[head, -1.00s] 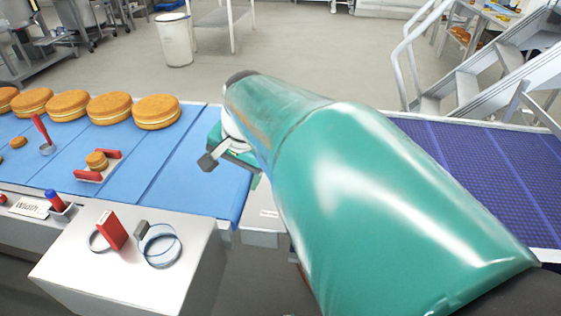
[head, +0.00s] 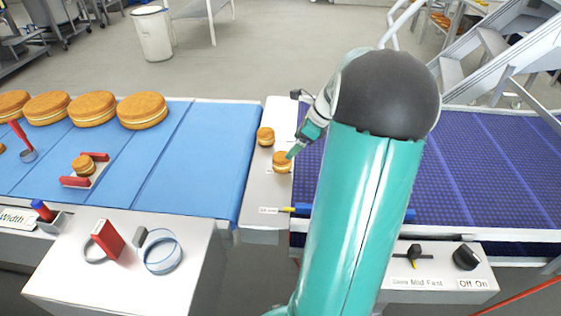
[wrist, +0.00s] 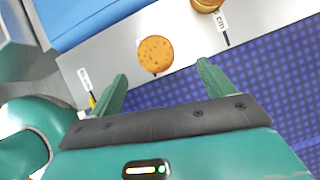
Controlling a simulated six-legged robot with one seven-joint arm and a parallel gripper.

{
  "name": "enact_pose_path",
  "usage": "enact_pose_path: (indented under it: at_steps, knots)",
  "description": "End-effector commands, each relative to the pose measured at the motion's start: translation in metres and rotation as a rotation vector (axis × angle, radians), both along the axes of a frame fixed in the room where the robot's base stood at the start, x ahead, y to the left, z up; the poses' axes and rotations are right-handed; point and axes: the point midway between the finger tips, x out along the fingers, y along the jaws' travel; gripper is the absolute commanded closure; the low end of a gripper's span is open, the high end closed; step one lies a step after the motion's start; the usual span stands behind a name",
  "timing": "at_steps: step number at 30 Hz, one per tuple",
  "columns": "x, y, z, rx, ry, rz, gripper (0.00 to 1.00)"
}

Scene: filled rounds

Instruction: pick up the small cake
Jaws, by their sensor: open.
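Two small golden cakes with a cream layer stand on the pale strip between the belts. The nearer small cake (head: 282,163) is beside my gripper's fingertips (head: 293,152) in the head view. The farther small cake (head: 265,136) is behind it, to the left. In the wrist view, the nearer cake's round top (wrist: 155,54) shows beyond the gap between the two green fingers of my gripper (wrist: 162,74). The farther cake (wrist: 207,4) is cut off at the top edge. My gripper is open and empty. Whether a finger touches a cake cannot be told.
A blue belt (head: 205,160) lies left, with several large cakes (head: 142,110) and a small cake (head: 83,165) between red blocks. A purple belt (head: 480,170) lies right. Control boxes stand in front.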

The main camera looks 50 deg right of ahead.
Motion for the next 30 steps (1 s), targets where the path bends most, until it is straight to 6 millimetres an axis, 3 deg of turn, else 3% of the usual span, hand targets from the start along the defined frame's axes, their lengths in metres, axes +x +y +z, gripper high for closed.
enact_pose_path:
  at_steps: [3,11,18,27,28,30]
  knots:
    - [0.01,0.006,-0.018,0.002,0.001,0.002,0.19]
    - [0.021,0.013,-0.037,0.001,0.0,0.003,0.19]
    - [0.034,0.025,-0.069,0.001,0.0,0.003,0.19]
    - [0.038,0.026,-0.075,-0.003,0.0,0.003,0.19]
    - [0.038,0.026,-0.075,-0.003,0.0,0.003,0.21]
    - [0.038,0.026,-0.075,-0.003,0.0,0.002,0.34]
